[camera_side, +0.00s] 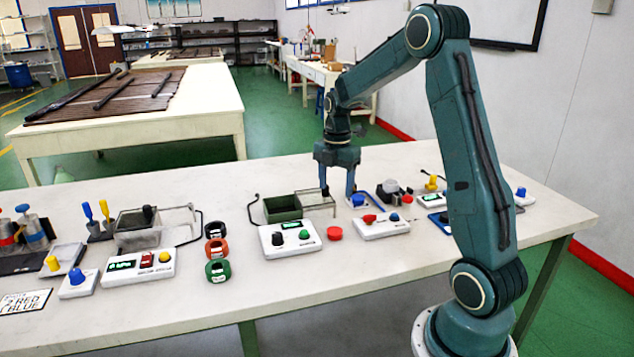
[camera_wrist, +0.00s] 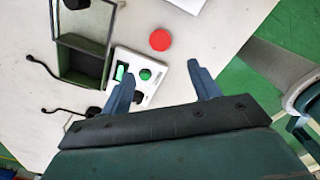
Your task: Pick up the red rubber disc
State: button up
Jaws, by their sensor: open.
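The red rubber disc (camera_side: 334,233) lies flat on the white table, just right of a white control box with a green and a black knob. In the wrist view the disc (camera_wrist: 160,40) is beyond my fingertips, near the top middle. My gripper (camera_side: 338,192) points down above the table, behind the disc in the side view, with nothing between its fingers. In the wrist view my gripper (camera_wrist: 158,74) has its two fingers spread wide apart. The disc is apart from both fingers and fully visible.
The control box (camera_side: 291,238) stands close to the disc's left, with a green open bin (camera_side: 282,208) behind it. Another white box (camera_side: 381,226) with red and blue buttons is close on the right. The table front is clear.

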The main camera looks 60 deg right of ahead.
send_over(335, 231)
jog(key=shift+w+f, duration=0.1)
jog(key=shift+f, duration=4.25)
jog(key=shift+f, duration=0.1)
jog(key=shift+f, duration=2.5)
jog(key=c, duration=1)
